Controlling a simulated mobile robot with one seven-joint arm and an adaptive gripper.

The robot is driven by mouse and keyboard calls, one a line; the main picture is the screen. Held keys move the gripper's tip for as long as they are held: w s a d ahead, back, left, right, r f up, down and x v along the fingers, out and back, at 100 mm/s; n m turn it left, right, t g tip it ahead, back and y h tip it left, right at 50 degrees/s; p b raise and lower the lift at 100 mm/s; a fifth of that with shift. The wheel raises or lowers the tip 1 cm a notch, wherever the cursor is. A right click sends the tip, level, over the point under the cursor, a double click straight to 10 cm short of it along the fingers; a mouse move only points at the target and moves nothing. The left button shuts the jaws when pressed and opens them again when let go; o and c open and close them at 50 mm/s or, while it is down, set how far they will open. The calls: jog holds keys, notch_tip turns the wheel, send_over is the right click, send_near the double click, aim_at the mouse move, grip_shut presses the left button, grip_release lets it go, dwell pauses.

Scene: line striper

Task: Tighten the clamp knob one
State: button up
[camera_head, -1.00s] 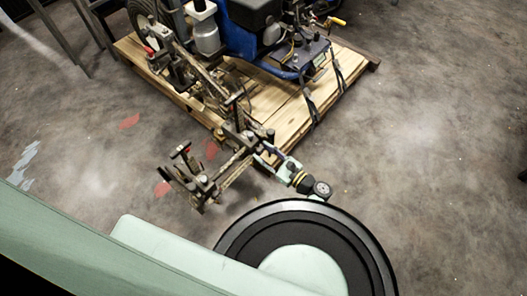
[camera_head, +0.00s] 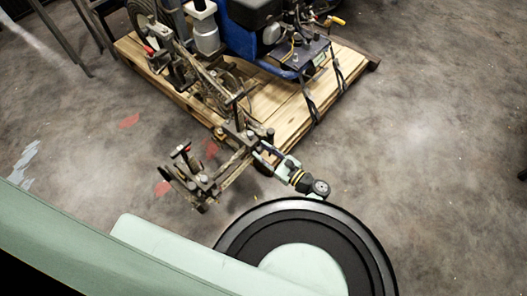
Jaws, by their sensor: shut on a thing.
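The line striper (camera_head: 247,50) is a blue machine with a dark, worn bracket frame (camera_head: 232,168) reaching out from its front towards me. The frame carries several clamps and knobs, among them a T-shaped handle (camera_head: 183,150) at its left end. My gripper (camera_head: 262,153) comes in from the lower right and meets the frame's right part. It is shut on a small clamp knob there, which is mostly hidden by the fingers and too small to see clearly. I cannot tell how tight the clamp is.
The striper stands on a wooden pallet (camera_head: 290,112) with dark straps hanging over its right edge. Metal legs (camera_head: 70,45) stand at the upper left. The concrete floor (camera_head: 430,150) is clear on the right and has red patches on the left.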

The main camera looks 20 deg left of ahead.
jog(key=shift+r+m+p, duration=0.25)
jog(key=shift+m+p, duration=0.15)
jog(key=shift+m, duration=0.3)
jog(key=shift+f, duration=0.25)
jog(key=o, duration=0.8)
jog(key=shift+o, duration=0.2)
jog(key=shift+d, duration=0.1)
jog(key=v, duration=1.2)
jog(key=shift+w+r, duration=0.1)
